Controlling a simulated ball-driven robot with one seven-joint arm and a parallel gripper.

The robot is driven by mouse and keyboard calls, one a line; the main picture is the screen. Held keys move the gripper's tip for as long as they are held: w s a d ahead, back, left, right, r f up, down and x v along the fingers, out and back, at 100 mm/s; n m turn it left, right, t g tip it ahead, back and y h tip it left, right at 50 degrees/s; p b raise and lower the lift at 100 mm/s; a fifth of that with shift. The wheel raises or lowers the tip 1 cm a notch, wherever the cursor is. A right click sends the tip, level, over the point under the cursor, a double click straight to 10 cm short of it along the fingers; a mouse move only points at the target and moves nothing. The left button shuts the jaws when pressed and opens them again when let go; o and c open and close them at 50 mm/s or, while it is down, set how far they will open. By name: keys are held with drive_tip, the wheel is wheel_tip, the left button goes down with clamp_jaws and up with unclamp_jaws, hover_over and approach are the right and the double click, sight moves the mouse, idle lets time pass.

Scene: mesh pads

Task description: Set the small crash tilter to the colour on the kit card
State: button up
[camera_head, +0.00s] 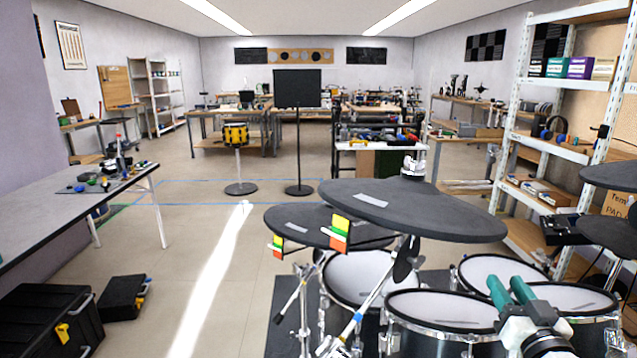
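The smaller dark mesh crash pad (328,229) sits left of and partly behind a larger dark pad (412,210). A small multicoloured tag (277,246) hangs at its left edge. A larger tag (340,234) with yellow, green, white and orange-red areas shows at the larger pad's left side. The small crash's tilter is hidden or too small to make out. I cannot identify a kit card for certain. My gripper (506,281), with two teal fingers, is at the lower right over the drums, right of and apart from both crash pads. Its fingers are parted with nothing visible between them.
Several mesh drums (440,309) and chrome stands fill the lower right. A black music stand (298,88) stands mid-room. A grey bench (62,205) and black cases (50,318) are at left. A white shelf (545,140) is at right. Open floor lies centre-left.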

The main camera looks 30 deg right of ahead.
drive_tip(key=w+a+f+n+g+y+p, duration=0.25)
drive_tip(key=a+f+y, duration=0.25)
drive_tip(key=a+f, duration=0.4)
drive_tip(key=w+a+f+n+g+y+p, duration=0.1)
drive_tip(key=a+f+n+g+y, duration=0.15)
drive_tip(key=a+f+y, duration=0.6)
drive_tip(key=s+a+f+n+g+h+p, duration=0.1)
drive_tip(key=s+a+f+g, duration=0.2)
drive_tip(key=s, duration=0.5)
drive_tip(key=s+a+f+n+g+h+p, duration=0.1)
drive_tip(key=s+a+f+g, duration=0.2)
drive_tip(key=s+a+g, duration=0.3)
drive_tip(key=shift+s+a+f+n, duration=0.15)
drive_tip(key=shift+s+a+n, duration=0.25)
drive_tip(key=shift+s+a, duration=0.6)
drive_tip(key=shift+s+d, duration=0.15)
idle(1.2)
